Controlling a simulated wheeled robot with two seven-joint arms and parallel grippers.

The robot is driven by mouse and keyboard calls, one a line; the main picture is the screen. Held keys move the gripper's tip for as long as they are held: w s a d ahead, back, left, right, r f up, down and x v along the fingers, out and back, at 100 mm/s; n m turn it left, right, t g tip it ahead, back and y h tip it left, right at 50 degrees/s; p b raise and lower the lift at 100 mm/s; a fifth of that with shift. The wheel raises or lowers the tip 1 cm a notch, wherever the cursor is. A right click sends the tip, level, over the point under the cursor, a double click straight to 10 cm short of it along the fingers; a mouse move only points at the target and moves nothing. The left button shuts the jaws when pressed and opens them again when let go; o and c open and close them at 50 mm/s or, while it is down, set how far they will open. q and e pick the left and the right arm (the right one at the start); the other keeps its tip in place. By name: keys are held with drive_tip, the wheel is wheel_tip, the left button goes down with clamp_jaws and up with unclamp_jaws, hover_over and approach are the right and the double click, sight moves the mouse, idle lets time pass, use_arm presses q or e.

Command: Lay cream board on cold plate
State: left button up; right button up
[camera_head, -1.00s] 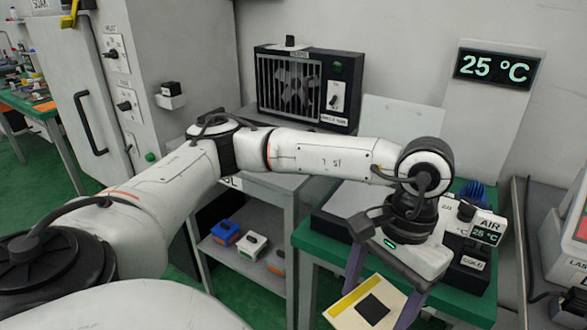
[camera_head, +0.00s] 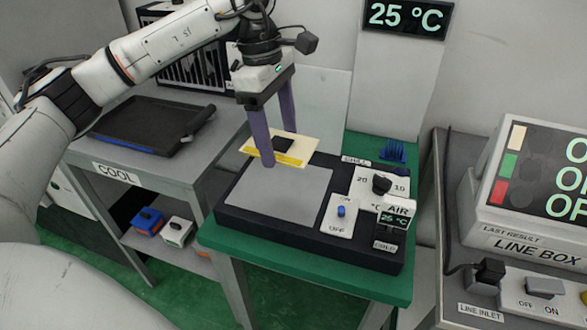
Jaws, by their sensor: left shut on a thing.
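The cream board (camera_head: 301,149) has a black square in its middle and a yellow strip along its near edge. My left gripper (camera_head: 279,148) points down and is shut on the board, with its purple fingers on either side of it. The board is over the back part of the cold plate (camera_head: 283,191), a flat grey surface on a black unit. The board looks raised above the plate, but I cannot tell the exact gap. My right gripper is not in view.
A black tray (camera_head: 150,126) lies on the COOL table at left. A line box (camera_head: 535,190) stands at right. The plate's front part is clear.

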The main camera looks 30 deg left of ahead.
use_arm(q)
drive_tip(key=shift+w+a+f+n, duration=0.15)
drive_tip(key=shift+w+a+n, duration=0.05)
drive_tip(key=shift+w+n, duration=0.1)
hover_over(282, 186)
drive_tip(key=f, duration=0.5)
drive_tip(key=shift+s+a+f, duration=0.1)
drive_tip(key=shift+a, duration=0.2)
drive_tip(key=shift+f, duration=2.05)
drive_tip(key=shift+f, duration=0.1)
drive_tip(key=o, duration=1.1)
drive_tip(key=r, duration=0.4)
drive_tip(key=a+r, duration=0.1)
drive_tip(key=r, duration=0.7)
drive_tip(key=shift+s+a+r, duration=0.1)
drive_tip(key=shift+s+a, duration=0.05)
drive_tip(key=shift+a, duration=0.15)
